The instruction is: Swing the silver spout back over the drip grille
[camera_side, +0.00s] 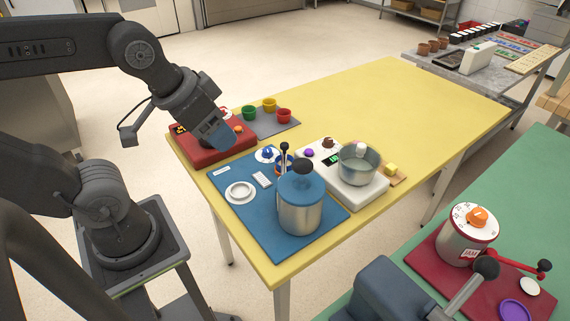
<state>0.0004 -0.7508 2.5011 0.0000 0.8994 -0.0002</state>
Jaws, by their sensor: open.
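My gripper (216,134), with blue-grey fingers, points down above the red box (225,154) at the left end of the yellow table. It is open, and it hides part of the box top. I cannot pick out a drip grille. A silver rod (462,292) with a black ball end sticks up from a blue-grey body (385,293) at the bottom edge, cut off by the frame. I cannot tell whether this rod is the silver spout. It is far from my gripper.
A blue-lidded steel pot (300,208) stands on a blue mat (247,222). Beside it, a steel pan (358,166) sits on a white base (345,188). Green, yellow and red cups (284,115) stand behind the red box. The yellow table's far part (400,95) is clear.

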